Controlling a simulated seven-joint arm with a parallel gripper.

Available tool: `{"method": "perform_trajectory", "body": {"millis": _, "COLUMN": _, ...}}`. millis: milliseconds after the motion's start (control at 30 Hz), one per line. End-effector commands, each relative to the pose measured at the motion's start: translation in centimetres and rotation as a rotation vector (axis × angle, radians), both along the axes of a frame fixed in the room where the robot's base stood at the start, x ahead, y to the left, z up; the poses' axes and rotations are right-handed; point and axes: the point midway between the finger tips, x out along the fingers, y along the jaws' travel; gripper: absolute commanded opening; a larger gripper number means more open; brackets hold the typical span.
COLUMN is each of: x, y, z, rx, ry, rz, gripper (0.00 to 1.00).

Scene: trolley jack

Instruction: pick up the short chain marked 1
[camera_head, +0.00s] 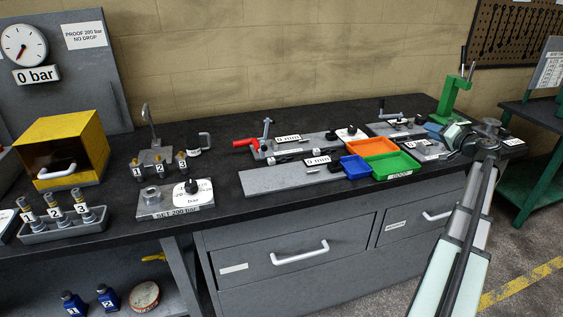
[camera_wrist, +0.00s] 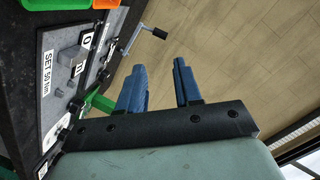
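I cannot make out a short chain marked 1 in either view. In the head view, small pieces tagged 1 (camera_head: 137,172), 2 (camera_head: 160,168) and 3 (camera_head: 182,161) stand by a grey stand on the bench; they are too small to tell what they are. Another set tagged 1, 2 and 3 stands upright in a grey tray (camera_head: 62,231) at the left. My gripper (camera_head: 433,128) is over the right end of the bench, far from both sets. In the wrist view its two blue fingers (camera_wrist: 158,85) are apart with nothing between them.
Blue (camera_head: 355,166), orange (camera_head: 372,147) and green (camera_head: 396,164) bins sit mid-bench, beside fixtures with crank handles. A yellow box (camera_head: 62,150) stands at the left. A fixture labelled SET 50 Nm (camera_wrist: 50,75) lies near my fingers. A green press (camera_head: 455,95) stands behind.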

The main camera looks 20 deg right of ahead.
Motion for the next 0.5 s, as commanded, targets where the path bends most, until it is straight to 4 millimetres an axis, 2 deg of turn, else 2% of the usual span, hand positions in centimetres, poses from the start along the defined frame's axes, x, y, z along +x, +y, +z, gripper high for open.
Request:
{"method": "perform_trajectory", "body": {"millis": 33, "x": 2.2, "y": 1.7, "z": -0.2, "rx": -0.061, "ry": 0.033, "rz": 0.057, "gripper": 0.34}}
{"method": "perform_trajectory", "body": {"millis": 200, "x": 8.0, "y": 8.1, "z": -1.6, "rx": -0.31, "ry": 0.151, "rz": 0.269, "gripper": 0.34}}
{"method": "perform_trajectory", "body": {"millis": 500, "x": 15.6, "y": 19.6, "z": -3.6, "rx": -0.734, "ry": 0.306, "rz": 0.674, "gripper": 0.34}}
